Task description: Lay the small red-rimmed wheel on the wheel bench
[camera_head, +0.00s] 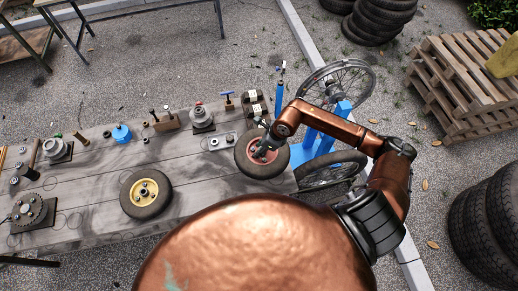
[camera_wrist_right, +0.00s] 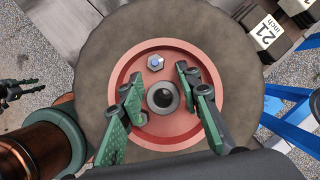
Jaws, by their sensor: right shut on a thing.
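The small red-rimmed wheel (camera_head: 243,162) has a thick dark tyre and overlaps the right end of the wheel bench (camera_head: 95,190) in the head view. I cannot tell whether it touches the planks. My right gripper (camera_head: 262,152) is shut on the wheel's hub. In the right wrist view the green fingers (camera_wrist_right: 162,98) lie on both sides of the grey hub, over the red rim (camera_wrist_right: 153,62). One bolt shows above the hub. What seems to be my left gripper (camera_wrist_right: 20,90) shows small at the left edge of the wrist view; its jaws are unclear.
A yellow-rimmed wheel (camera_head: 146,194) lies flat on the bench. Blocks marked 21 inch (camera_wrist_right: 268,32) and a grey plate (camera_head: 218,142) are close to the held wheel. A blue stand (camera_head: 325,140) and spoked wheels (camera_head: 350,72) stand right. Fittings line the far edge.

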